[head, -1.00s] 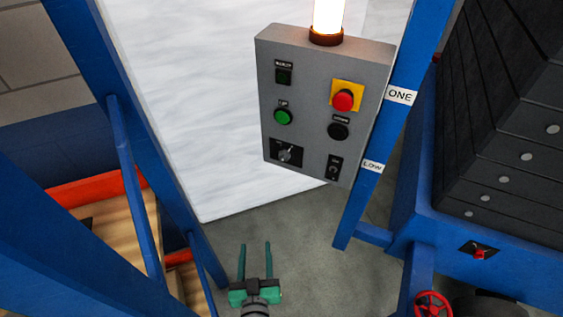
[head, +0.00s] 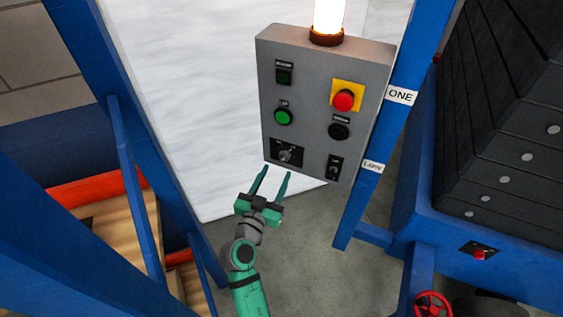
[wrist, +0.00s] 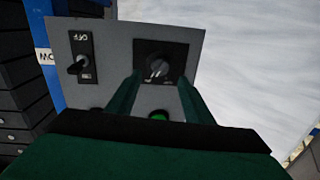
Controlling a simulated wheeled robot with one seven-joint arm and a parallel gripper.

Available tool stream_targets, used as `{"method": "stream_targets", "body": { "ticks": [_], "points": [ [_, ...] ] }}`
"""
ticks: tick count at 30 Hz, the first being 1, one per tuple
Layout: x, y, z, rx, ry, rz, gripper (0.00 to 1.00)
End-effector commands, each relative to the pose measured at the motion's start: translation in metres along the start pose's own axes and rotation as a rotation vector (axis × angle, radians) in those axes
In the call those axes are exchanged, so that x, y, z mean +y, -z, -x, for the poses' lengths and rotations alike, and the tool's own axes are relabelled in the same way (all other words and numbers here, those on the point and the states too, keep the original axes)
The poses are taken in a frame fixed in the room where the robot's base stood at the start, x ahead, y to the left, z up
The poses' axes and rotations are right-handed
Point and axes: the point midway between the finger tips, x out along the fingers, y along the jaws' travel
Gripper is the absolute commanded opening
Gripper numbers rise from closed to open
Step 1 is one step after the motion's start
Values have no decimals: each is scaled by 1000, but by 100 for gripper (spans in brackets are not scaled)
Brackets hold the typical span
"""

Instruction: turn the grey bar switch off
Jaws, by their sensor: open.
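The grey bar switch (head: 286,155) is a knob with a light grey bar on a black plate, at the lower left of the grey control panel (head: 306,100). In the wrist view, which shows the panel upside down, the switch (wrist: 157,68) lies between my fingertips in the picture. My gripper (head: 277,170) is green, open and empty, just below and in front of the switch. It also shows in the wrist view (wrist: 158,82). I cannot tell whether the fingers touch the panel. The switch's markings are too small to read.
A black switch (head: 334,168) sits right of the grey bar switch, a green button (head: 283,117) above it. A red button (head: 343,100) on yellow and a black button (head: 338,131) are higher right. A blue post (head: 385,120) stands right of the panel.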

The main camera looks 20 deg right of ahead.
Motion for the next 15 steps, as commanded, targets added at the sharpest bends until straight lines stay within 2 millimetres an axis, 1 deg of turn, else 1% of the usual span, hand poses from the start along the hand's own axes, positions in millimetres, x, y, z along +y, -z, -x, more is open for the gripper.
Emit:
{"method": "stream_targets", "body": {
  "ticks": [1, 6, 10, 15],
  "points": [
    [1, 1, -11, 2, -3, -1, 47],
    [0, 1, -38, 1, -2, 0, 47],
    [1, 0, -53, 0, -1, 0, 47],
    [1, 0, -62, 0, -1, 0, 47]
  ]
}}
